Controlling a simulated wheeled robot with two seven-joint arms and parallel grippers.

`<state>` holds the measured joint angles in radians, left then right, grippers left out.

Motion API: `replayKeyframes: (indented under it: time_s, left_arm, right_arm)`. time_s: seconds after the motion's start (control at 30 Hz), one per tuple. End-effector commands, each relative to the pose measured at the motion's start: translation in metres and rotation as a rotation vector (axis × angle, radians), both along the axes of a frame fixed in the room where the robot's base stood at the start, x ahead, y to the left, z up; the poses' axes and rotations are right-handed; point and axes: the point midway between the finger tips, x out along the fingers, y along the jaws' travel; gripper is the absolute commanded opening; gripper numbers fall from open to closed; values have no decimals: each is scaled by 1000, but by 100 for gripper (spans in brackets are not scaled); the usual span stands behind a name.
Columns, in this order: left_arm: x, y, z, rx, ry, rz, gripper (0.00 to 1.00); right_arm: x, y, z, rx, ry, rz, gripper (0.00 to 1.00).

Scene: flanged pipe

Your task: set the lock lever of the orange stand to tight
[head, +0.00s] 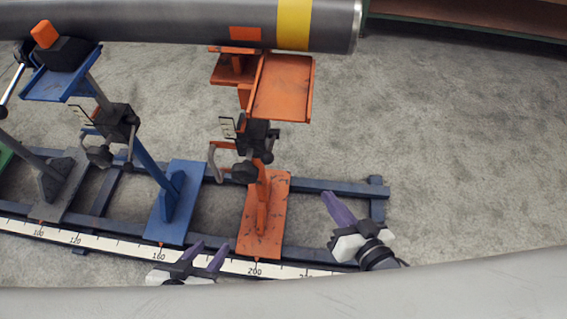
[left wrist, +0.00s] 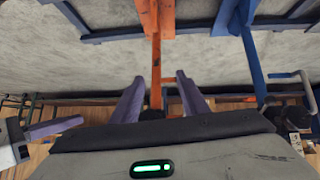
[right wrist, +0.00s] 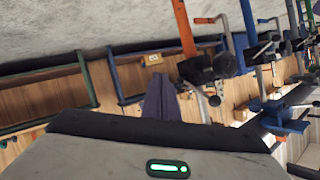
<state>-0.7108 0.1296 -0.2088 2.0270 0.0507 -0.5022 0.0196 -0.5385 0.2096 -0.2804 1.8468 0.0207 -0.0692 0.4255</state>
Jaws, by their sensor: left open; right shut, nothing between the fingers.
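The orange stand (head: 263,218) stands on the rail in the head view, with a black clamp block (head: 256,135) and dark knob (head: 244,172) on its post. A pale hooked handle (head: 213,155), probably the lock lever, hangs left of the clamp; its setting cannot be told. My left gripper (head: 208,258) is open and empty, low and left of the stand's base. In the left wrist view the orange post (left wrist: 155,60) shows between its fingers, farther off. My right gripper (head: 331,201) is shut and empty, right of the base; its closed fingers (right wrist: 160,98) show in the right wrist view.
A grey pipe (head: 170,22) with a yellow band lies across the top. A blue stand (head: 178,205) with a similar clamp stands left of the orange one. The blue rail frame (head: 335,192) and white scale (head: 120,245) run below. Carpet at right is clear.

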Motion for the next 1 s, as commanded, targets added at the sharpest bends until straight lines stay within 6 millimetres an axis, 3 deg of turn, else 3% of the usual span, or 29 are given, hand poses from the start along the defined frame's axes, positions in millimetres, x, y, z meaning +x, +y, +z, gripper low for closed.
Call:
replayKeyframes:
  time_s: [0.03,0.17,0.4,0.6,1.0]
  left_arm:
    - [2,-2,-22,-11,-13,1,41]
    - [3,-5,-42,-33,-30,7,41]
    - [5,-9,-60,-63,-49,14,41]
    - [5,-10,-60,-69,-52,16,41]
    - [5,-10,-60,-69,-51,16,41]
  right_arm:
    - [19,5,-12,112,-84,2,0]
    - [44,19,9,442,-257,61,0]
    - [44,28,41,876,-382,276,0]
    - [38,28,53,984,-390,351,0]
    - [42,31,57,986,-391,351,0]
